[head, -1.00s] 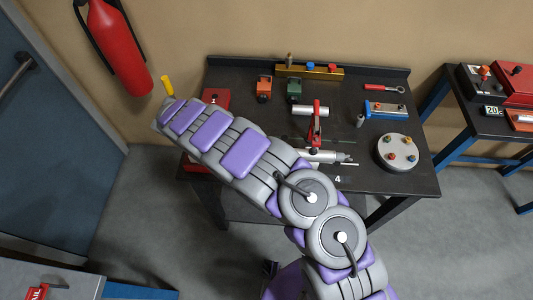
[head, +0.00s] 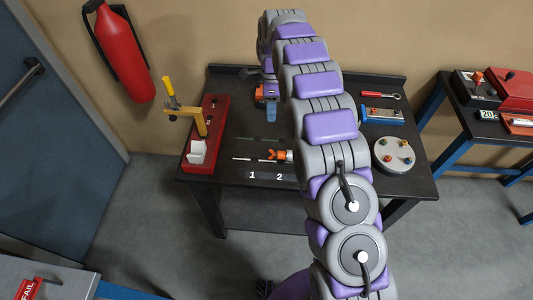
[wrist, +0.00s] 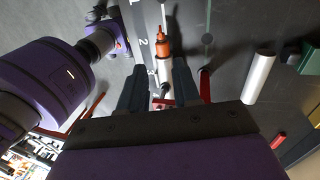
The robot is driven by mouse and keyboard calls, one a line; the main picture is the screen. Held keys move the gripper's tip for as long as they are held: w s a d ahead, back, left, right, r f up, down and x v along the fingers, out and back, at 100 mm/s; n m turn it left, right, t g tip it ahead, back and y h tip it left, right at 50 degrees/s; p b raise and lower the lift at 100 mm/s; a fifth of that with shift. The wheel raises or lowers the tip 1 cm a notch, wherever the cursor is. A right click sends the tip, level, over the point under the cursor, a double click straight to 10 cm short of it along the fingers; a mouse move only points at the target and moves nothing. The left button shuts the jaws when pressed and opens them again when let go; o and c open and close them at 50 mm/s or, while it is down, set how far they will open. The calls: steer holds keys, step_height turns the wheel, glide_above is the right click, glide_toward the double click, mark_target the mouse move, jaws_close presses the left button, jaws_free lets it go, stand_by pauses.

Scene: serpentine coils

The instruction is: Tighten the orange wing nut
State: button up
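In the wrist view an orange part that appears to be the wing nut (wrist: 162,42) is just beyond the fingertips, beside the numeral 2. My gripper (wrist: 158,65) has its two dark fingers apart, with nothing clearly held between them. My arm hides the right part of the assembly.
A red base (head: 209,126) with a yellow-handled lever stands at the left. An orange block (head: 260,94) is near the gripper. A white cylinder (wrist: 258,78) and a red handle (wrist: 205,88) lie right of the fingers. A round grey plate (head: 382,162) with knobs is at the right.

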mark_target(270, 150)
steer(key=shift+m, duration=0.3)
steer(key=b+x, duration=0.2)
steer(key=x, duration=1.5)
steer(key=shift+f, duration=0.1)
steer(key=shift+c, duration=0.3)
jaws_close()
